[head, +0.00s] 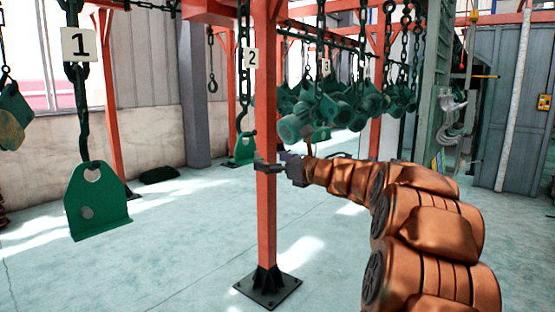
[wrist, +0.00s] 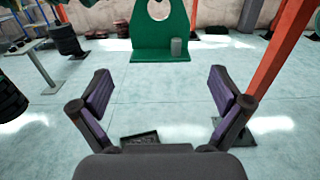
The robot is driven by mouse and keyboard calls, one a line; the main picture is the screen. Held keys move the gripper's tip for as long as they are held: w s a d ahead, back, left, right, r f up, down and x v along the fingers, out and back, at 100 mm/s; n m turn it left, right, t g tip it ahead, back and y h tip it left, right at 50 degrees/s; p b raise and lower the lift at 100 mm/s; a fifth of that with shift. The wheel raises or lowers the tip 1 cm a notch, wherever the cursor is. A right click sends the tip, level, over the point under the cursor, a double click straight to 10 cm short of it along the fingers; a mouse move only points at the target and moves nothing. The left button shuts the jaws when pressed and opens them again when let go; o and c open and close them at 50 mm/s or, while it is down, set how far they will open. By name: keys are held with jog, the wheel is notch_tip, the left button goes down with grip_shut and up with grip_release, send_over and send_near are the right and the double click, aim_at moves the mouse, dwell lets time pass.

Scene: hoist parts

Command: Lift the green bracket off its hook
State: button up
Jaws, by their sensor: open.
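A smaller-looking green bracket (head: 243,152) hangs under tag 2, behind my gripper. My gripper (head: 262,165) is in front of the orange post in the head view, pointing left. In the wrist view my gripper (wrist: 158,98) is open and empty. A green bracket (wrist: 150,42) stands ahead, apart from the fingers; its top and hook are cut off. I cannot tell which bracket it is.
The orange post (head: 266,215) on a black base plate stands right by my gripper. Several green hoist parts (head: 300,125) hang on chains behind my arm. Another hanging part (head: 12,118) shows at the far left. The floor between bracket 1 and the post is clear.

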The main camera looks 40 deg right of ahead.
aim_at(247, 155)
jog(key=p+x, duration=0.3)
jog(key=x, duration=0.3)
jog(key=shift+w+a+r+p, duration=0.15)
jog(key=shift+w+r+p, duration=0.05)
jog(key=shift+w+p, duration=0.1)
jog(key=shift+p+x, duration=0.45)
jog(key=shift+x, duration=0.45)
jog(key=shift+f, duration=0.15)
jog(key=c, duration=1.5)
